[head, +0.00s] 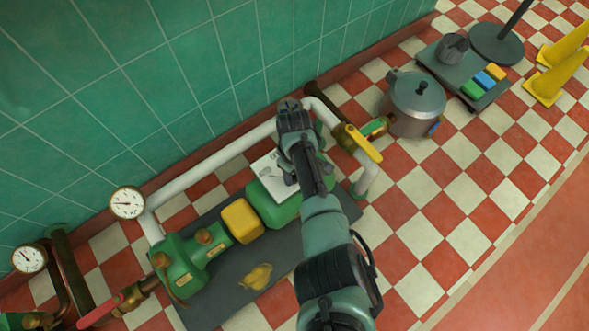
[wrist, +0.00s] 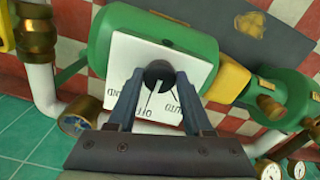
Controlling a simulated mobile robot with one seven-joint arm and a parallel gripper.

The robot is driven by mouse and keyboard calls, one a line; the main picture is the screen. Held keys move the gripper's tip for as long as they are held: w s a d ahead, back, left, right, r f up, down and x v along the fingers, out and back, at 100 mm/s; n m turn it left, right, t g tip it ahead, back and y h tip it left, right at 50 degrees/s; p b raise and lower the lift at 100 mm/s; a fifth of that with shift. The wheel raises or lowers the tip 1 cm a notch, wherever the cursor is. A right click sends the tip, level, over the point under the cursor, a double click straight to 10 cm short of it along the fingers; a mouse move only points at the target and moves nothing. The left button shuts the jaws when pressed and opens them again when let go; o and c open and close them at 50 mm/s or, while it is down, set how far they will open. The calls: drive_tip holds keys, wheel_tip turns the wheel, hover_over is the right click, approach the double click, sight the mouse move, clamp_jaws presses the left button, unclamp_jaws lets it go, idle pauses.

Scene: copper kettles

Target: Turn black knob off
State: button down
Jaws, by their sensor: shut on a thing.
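The black knob (wrist: 157,72) sits on a white panel (wrist: 120,53) on the green pump body (wrist: 190,28). In the wrist view, my gripper (wrist: 158,80) has one finger on each side of the knob and is shut on it. A white pointer line on the knob runs down toward the lettering that looks like OFF, seen upside down. Other lettering lies to the left and right, partly hidden by the fingers. In the head view, the white panel (head: 262,168) shows beside my arm, and the knob is mostly hidden.
A white pipe (head: 215,160) runs along the wall behind the pump. A yellow valve lever (head: 363,143), a metal pot (head: 414,103) and a gauge (head: 127,203) stand nearby. A yellow cloth (head: 255,276) lies on the dark mat (head: 215,300).

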drive_tip(key=shift+a, duration=0.1)
idle(0.4)
drive_tip(key=shift+c, duration=1.5)
unclamp_jaws()
wheel_tip(320, 180, up, 13)
drive_tip(key=p, duration=0.8)
